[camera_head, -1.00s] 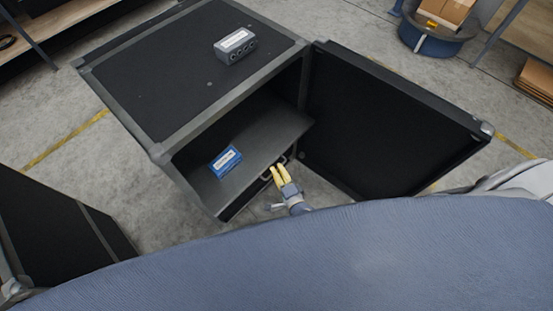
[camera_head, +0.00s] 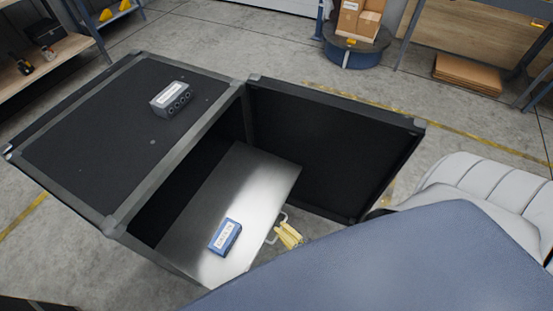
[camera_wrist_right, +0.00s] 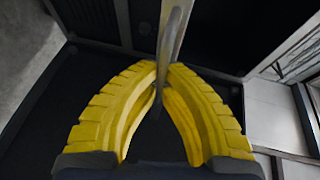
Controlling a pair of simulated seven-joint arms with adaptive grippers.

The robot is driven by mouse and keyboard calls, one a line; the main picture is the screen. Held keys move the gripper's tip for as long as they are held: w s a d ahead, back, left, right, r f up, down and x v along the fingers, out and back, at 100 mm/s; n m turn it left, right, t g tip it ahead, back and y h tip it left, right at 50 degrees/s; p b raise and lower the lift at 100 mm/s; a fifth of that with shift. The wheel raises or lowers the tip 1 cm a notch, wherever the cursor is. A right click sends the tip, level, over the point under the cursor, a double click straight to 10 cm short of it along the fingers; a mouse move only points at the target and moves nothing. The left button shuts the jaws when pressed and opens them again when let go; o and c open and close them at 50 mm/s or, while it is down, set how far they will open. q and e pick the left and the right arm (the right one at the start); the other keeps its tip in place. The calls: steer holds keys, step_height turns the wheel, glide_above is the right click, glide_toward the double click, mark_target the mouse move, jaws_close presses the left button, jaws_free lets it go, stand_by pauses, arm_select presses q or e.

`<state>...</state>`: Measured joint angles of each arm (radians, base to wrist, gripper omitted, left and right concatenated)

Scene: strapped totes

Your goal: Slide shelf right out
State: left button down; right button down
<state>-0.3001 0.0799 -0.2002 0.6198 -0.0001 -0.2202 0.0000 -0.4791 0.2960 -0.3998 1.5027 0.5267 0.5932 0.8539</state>
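The shelf (camera_head: 248,185) is a flat, shiny metal tray extending out of the open front of a black case (camera_head: 112,226). A blue box with a white label (camera_head: 225,237) lies on the shelf near its front. A pale loop handle (camera_head: 271,238) is on the shelf's front edge. My right gripper (camera_head: 284,232) has yellow ribbed fingers at this handle. In the right wrist view, the fingertips (camera_wrist_right: 162,70) close together around the metal handle bar (camera_wrist_right: 172,36). My left gripper is not in view.
A grey box with round sockets (camera_head: 171,99) sits on top of the case. The case's black door (camera_head: 325,145) stands open to the right of the shelf. Cardboard boxes (camera_head: 358,20) rest on a round blue base at the back. Grey floor is clear between.

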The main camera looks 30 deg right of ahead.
steer(key=shift+d+f, duration=0.1)
steer(key=shift+d, duration=0.15)
steer(key=c, duration=1.5)
jaws_free()
steer(key=shift+a, duration=0.1)
steer(key=v, duration=1.2)
steer(key=s+d+f+n+g+h, duration=0.1)
steer(key=s+d+f+n+g, duration=0.1)
steer(key=s+f+n+g, duration=0.55)
steer(key=s+d+f+n+g+h, duration=0.15)
steer(key=s+f+n, duration=0.55)
steer(key=f, duration=0.8)
steer(key=s+d+f+n+g, duration=0.2)
steer(key=s+f+n+g, duration=0.35)
steer(key=s+f, duration=0.5)
steer(key=shift+m, duration=0.4)
steer(key=w+a, duration=0.1)
steer(key=w, duration=0.1)
steer(key=w+a+f, duration=0.1)
steer(key=w, duration=0.2)
steer(key=w+a+f, duration=0.1)
steer(key=w, duration=0.2)
steer(key=shift+f, duration=0.2)
